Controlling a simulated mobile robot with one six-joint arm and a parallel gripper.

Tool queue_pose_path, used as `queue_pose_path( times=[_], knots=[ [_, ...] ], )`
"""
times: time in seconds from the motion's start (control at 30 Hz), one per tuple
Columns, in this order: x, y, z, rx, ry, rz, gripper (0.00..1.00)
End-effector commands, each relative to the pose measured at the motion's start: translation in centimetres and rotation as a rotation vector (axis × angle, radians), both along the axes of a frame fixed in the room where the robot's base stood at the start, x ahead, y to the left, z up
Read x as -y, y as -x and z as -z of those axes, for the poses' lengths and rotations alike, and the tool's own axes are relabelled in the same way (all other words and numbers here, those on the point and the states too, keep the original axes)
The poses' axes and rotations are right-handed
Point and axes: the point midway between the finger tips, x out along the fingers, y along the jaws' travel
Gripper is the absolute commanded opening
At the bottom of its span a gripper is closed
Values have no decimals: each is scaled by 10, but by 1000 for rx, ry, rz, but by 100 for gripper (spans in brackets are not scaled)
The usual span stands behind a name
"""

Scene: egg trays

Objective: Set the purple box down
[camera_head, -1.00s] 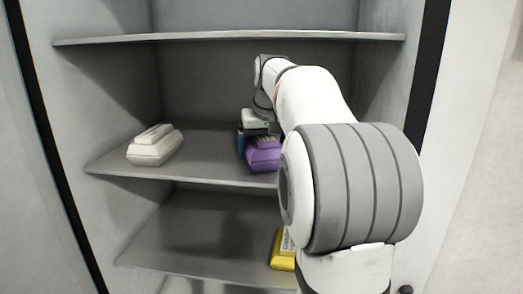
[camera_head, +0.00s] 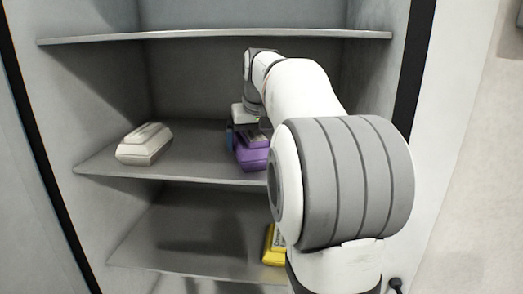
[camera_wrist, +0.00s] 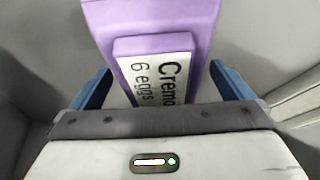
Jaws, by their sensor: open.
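The purple box (camera_head: 254,157) is an egg carton on the middle shelf (camera_head: 195,166) of the cabinet, near the shelf's front edge. Its labelled face, reading "6 eggs", shows in the wrist view (camera_wrist: 195,20). My gripper (camera_wrist: 160,75) is open, with one blue finger on each side of the box's near end. In the head view my gripper (camera_head: 246,130) is at the box, partly hidden by my arm. The box's right part is also hidden there. Whether either finger touches the box is hard to tell.
A white carton (camera_head: 144,145) sits on the left of the middle shelf, with bare shelf between it and the purple box. A yellow carton (camera_head: 273,246) is on the lower shelf, partly behind my arm. An upper shelf (camera_head: 200,38) spans above my wrist.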

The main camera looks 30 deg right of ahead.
Motion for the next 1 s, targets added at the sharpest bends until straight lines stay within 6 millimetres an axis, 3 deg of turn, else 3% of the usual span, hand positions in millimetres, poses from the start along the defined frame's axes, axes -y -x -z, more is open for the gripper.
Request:
queue_pose_path(
  times=[0.3, 0.5, 0.7, 1.0],
  knots=[
    [-13, 66, -2, 1, 1, 1, 100],
    [-19, 99, -2, 2, 1, 2, 100],
    [-23, 115, 0, 0, -1, 2, 100],
    [-23, 117, 0, 0, -1, 2, 100]
  ],
)
